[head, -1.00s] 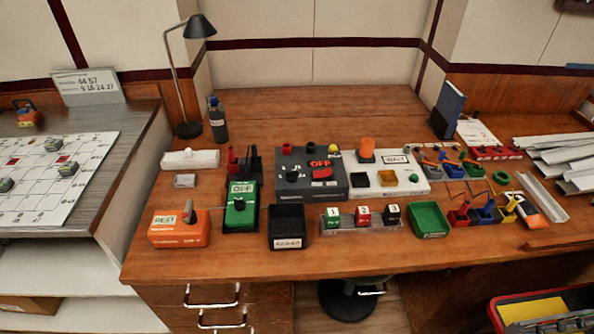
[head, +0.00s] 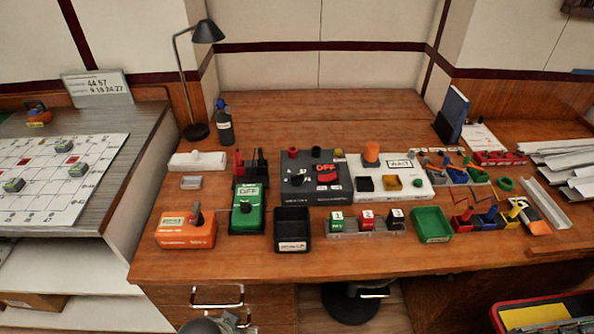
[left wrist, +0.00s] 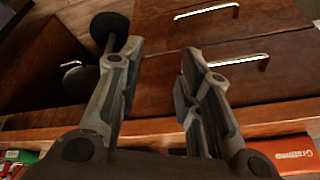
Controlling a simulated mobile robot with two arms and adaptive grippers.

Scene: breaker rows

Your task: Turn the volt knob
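A grey control box (head: 290,165) on the desk bears a dark knob (head: 297,180) with small markings around it and a red OFF switch (head: 327,173). A green meter (head: 249,210) left of it has a black dial (head: 246,206) and a display reading OFF. I cannot read which knob is marked volt. A rounded grey part of my left arm shows at the bottom edge of the head view. In the left wrist view my left gripper (left wrist: 160,70) is open and empty, with drawer fronts behind its fingers. My right gripper is in neither view.
An orange box (head: 186,230) with a dark lever stands left of the green meter. A black bin (head: 293,240), numbered blocks (head: 367,222) and a green tray (head: 432,224) line the front. Drawer handles (head: 217,293) stick out below.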

